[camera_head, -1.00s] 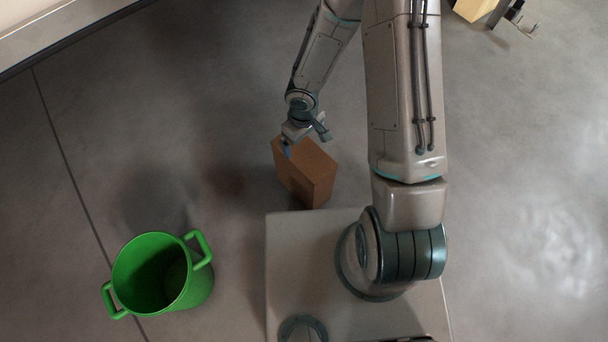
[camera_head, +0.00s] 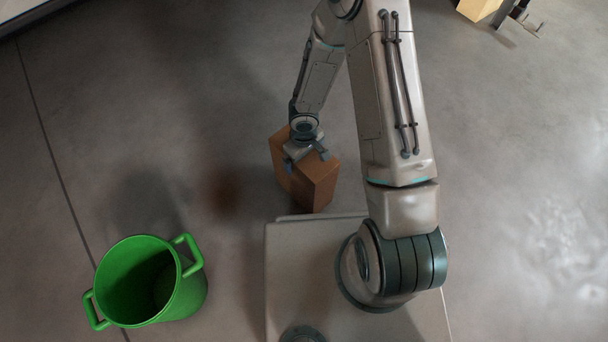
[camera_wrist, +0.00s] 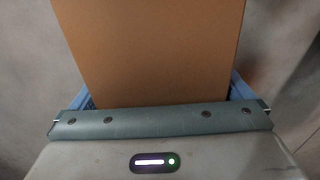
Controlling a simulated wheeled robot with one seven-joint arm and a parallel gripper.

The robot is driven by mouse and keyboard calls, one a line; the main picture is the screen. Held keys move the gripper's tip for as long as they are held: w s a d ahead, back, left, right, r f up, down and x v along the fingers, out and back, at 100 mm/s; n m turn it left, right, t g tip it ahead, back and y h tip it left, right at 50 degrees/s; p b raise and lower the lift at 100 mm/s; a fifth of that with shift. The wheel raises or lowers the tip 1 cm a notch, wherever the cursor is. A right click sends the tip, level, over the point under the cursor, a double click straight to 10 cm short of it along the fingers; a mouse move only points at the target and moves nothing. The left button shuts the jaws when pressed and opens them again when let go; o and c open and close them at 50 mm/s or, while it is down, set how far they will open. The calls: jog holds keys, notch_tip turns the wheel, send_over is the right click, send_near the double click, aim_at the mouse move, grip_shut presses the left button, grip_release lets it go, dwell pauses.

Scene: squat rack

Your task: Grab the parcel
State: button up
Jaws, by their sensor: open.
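The parcel is a brown cardboard box (camera_head: 318,184) standing on the floor in front of my base in the head view. My gripper (camera_head: 307,160) is over its top, covering part of the box. In the wrist view the parcel (camera_wrist: 150,50) fills the middle, between the blue fingers of my gripper (camera_wrist: 160,98), one at each side. The gripper is open around the box. I cannot tell whether either finger touches it; the fingertips are hidden in the wrist view.
A green bucket (camera_head: 190,295) with two handles stands on the floor at the lower left. A yellowish box (camera_head: 478,8) and a dark metal piece (camera_head: 515,15) are at the top right edge. The floor around the parcel is otherwise clear.

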jog(key=c, duration=1.5)
jog(key=shift+c, duration=0.6)
